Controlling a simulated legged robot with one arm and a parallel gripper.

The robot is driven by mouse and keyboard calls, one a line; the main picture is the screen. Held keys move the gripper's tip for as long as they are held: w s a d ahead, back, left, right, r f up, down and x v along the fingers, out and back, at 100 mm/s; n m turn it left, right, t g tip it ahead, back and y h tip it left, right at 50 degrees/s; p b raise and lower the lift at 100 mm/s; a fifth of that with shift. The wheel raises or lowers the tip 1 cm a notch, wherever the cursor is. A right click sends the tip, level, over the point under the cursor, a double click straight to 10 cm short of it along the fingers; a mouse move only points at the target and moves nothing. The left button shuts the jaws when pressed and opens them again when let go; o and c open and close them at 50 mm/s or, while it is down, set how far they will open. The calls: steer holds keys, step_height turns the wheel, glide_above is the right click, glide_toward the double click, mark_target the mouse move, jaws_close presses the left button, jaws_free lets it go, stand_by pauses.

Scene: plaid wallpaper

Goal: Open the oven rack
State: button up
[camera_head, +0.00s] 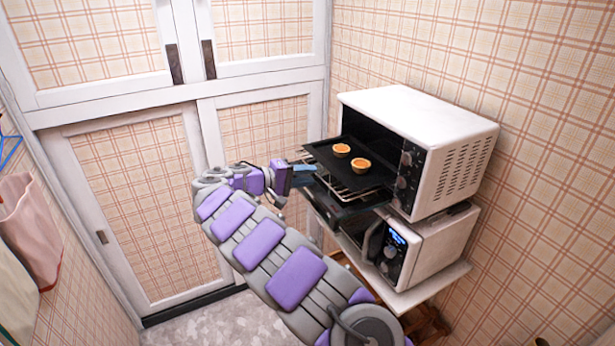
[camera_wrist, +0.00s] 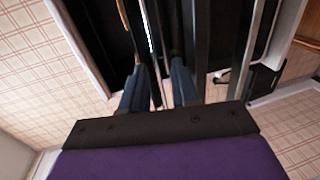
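The white oven (camera_head: 425,115) stands on top of a second appliance, with its door (camera_head: 338,208) folded down. The wire oven rack (camera_head: 352,192) sticks out of the cavity above the door. A black tray (camera_head: 335,165) lies on the rack and holds two small tarts (camera_head: 351,156). My gripper (camera_head: 303,169) is at the rack's front left edge. In the wrist view its two blue fingers (camera_wrist: 160,75) stand apart, with thin metal bars of the rack (camera_wrist: 154,50) showing between them. Whether the fingers touch the bars is unclear.
A microwave-like appliance (camera_head: 425,245) with a lit display stands under the oven on a white shelf (camera_head: 400,297). White plaid-panelled cabinet doors (camera_head: 145,190) are at the back. Cloth (camera_head: 32,228) hangs at the left wall. The floor (camera_head: 225,325) is clear at the bottom.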

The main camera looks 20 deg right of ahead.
steer(key=v, duration=1.6)
steer(key=shift+a, duration=0.15)
steer(key=s+d+r+g+y+b, duration=0.2)
steer(key=s+d+b, duration=0.1)
steer(key=s+d, duration=0.6)
steer(key=s+d+f+m+g+y+b, duration=0.1)
steer(key=s+d+f+y+b, duration=0.15)
steer(key=s, duration=0.35)
steer(key=s+d+f+g+y+b, duration=0.1)
steer(key=s+d, duration=0.2)
steer(key=s, duration=0.4)
steer(key=s+a+f+y+b, duration=0.1)
steer(key=s+a+f+y, duration=0.2)
steer(key=s+f, duration=0.3)
steer(key=s+a+f+y+b, duration=0.2)
steer(key=s+a+f+y, duration=0.2)
steer(key=s, duration=0.8)
steer(key=s+a+f+t+y+b, duration=0.1)
steer(key=s+a+f+y+b, duration=0.1)
steer(key=s+a+f, duration=0.5)
steer(key=s+f+y, duration=0.1)
steer(key=s, duration=0.2)
steer(key=shift+a, duration=0.2)
